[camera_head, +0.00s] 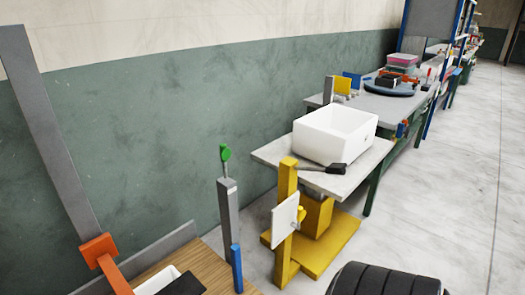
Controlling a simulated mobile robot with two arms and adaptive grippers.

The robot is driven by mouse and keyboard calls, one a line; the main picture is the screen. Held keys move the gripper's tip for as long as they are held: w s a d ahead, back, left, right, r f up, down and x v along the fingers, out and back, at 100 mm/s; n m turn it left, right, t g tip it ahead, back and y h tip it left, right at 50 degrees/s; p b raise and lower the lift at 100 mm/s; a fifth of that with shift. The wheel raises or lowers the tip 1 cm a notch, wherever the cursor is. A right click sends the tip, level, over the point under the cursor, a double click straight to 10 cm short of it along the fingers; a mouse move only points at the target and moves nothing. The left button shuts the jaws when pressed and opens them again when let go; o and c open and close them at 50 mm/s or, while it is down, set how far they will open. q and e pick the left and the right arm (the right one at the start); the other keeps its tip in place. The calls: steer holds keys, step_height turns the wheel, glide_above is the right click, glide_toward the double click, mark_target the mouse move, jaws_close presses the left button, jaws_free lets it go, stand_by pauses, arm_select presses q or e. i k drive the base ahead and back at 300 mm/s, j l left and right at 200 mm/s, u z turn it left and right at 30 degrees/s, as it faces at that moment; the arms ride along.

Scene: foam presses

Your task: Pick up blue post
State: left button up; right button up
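The blue post (236,268) is a short upright bar near the bottom centre of the head view. It stands at the right end of a wooden-topped bench (206,268), close in front of a taller grey post (228,215) with a green knob (225,152) on top. The blue post's lower end is near the bottom of the picture. Neither of my grippers can be made out in this view, and nothing is seen touching the blue post.
An orange clamp (98,250) on a tall slanted grey bar (45,120) rises at left. A white tray (157,280) lies on the bench.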

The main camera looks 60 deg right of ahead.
mark_target(235, 254)
steer(key=z, duration=1.75)
